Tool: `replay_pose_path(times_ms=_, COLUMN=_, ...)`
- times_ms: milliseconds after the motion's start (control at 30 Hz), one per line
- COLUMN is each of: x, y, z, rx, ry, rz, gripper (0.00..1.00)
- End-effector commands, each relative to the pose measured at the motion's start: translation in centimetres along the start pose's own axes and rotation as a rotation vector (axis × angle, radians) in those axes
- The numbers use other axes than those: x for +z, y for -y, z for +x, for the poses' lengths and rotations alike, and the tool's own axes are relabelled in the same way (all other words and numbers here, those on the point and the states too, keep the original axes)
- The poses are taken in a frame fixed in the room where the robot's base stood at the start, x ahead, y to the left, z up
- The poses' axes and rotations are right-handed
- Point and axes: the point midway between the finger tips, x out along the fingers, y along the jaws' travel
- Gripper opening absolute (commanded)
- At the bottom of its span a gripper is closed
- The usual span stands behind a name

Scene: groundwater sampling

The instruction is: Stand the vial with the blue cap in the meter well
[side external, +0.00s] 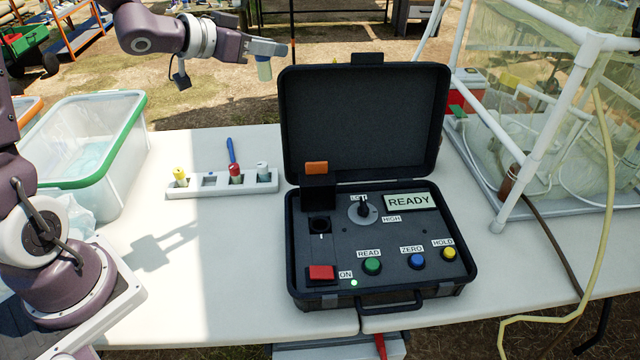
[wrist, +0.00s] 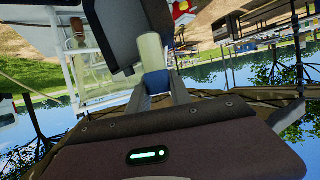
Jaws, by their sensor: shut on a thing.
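My gripper (side external: 268,48) is raised above and behind the table, left of the meter case, shut on the blue-capped vial (side external: 264,71). In the wrist view, the fingers (wrist: 160,92) close around the blue cap (wrist: 157,82), and the vial's pale body (wrist: 151,50) extends beyond them. In the side view the body hangs down, nearly upright, and the cap is mostly hidden by the fingers. The meter well (side external: 320,226) is a dark round opening at the left of the case panel, apparently empty. Behind it stands a black block with an orange tab (side external: 316,168).
The open meter case (side external: 365,110) has its tall lid up at the back. A white rack (side external: 207,189) holds vials with yellow, red and whitish caps and has a bare slot. A clear bin (side external: 97,140) stands left; a pipe-framed enclosure (side external: 545,125) stands right.

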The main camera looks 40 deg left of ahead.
Motion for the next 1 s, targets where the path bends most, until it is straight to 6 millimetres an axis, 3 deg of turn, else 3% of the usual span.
replay_pose_path(times_ms=33, x=-0.2, y=-2.6, z=0.4, rx=0.069, ry=0.0, rz=0.028, gripper=0.0)
replay_pose_path(times_ms=200, x=-0.1, y=-9.4, z=0.6, rx=0.26, ry=0.006, rz=0.101, gripper=0.0)
replay_pose_path(times_ms=500, x=0.5, y=-16.6, z=-0.4, rx=0.467, ry=0.022, rz=0.186, gripper=0.0)
replay_pose_path(times_ms=567, x=0.7, y=-17.8, z=-0.6, rx=0.501, ry=0.025, rz=0.198, gripper=0.0)
replay_pose_path(times_ms=733, x=3.8, y=-17.4, z=0.6, rx=0.493, ry=0.032, rz=0.19, gripper=0.0)
replay_pose_path(times_ms=1000, x=11.3, y=-17.5, z=3.4, rx=0.492, ry=0.037, rz=0.187, gripper=0.0)
